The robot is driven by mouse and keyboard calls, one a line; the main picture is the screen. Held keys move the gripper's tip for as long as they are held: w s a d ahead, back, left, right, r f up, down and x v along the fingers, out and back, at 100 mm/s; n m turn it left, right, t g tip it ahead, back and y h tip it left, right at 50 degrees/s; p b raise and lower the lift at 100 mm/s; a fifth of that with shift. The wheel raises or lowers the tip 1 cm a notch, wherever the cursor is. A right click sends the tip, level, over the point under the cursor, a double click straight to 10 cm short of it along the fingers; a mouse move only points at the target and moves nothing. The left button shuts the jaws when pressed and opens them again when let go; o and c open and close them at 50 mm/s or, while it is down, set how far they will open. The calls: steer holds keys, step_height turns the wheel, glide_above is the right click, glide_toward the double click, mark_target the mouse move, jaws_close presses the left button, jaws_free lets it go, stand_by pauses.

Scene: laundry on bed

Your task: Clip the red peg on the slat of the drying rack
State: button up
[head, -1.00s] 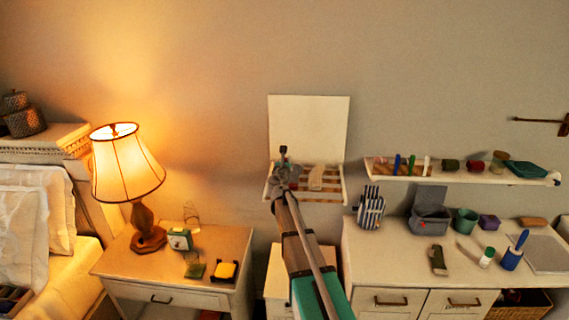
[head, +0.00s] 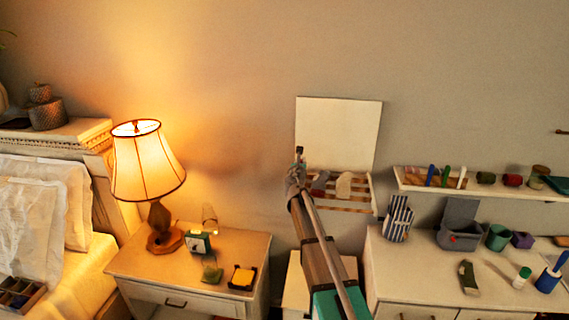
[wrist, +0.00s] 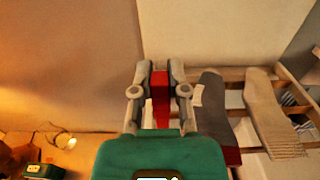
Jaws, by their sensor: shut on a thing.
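My gripper (wrist: 160,72) is shut on the red peg (wrist: 160,92), which stands between its fingers in the wrist view. In the head view my gripper (head: 297,170) is at the left end of the drying rack (head: 350,209), a wall-mounted frame of pale wooden slats under a white panel. The rack (wrist: 265,86) is right of the peg in the wrist view. A grey sock (wrist: 213,105) and a beige sock (wrist: 268,115) lie across its slats. I cannot tell whether the peg touches a slat. The peg is too small to make out in the head view.
A lit lamp (head: 147,165) stands on the nightstand (head: 235,255) to the left. A dresser (head: 400,275) with a striped bag (head: 398,218) and a grey box (head: 460,235) is on the right. A wall shelf (head: 480,192) holds small items. Bare wall lies left of the rack.

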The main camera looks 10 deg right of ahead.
steer(key=shift+s+d+f+b, duration=0.1)
steer(key=shift+s+f+b, duration=0.2)
steer(key=shift+f+b, duration=0.4)
steer(key=shift+s+d+f+b, duration=0.1)
steer(key=shift+s+f+b, duration=0.15)
steer(key=shift+f+b, duration=0.4)
steer(key=shift+s+d+f+b, duration=0.1)
steer(key=shift+s+f+b, duration=0.2)
steer(key=shift+f+b, duration=0.4)
steer(key=shift+f+b, duration=2.4)
stand_by(1.0)
steer(key=o, duration=0.8)
steer(key=shift+r, duration=0.15)
step_height(320, 180, up, 9)
steer(key=p, duration=0.9)
steer(key=shift+w, duration=0.1)
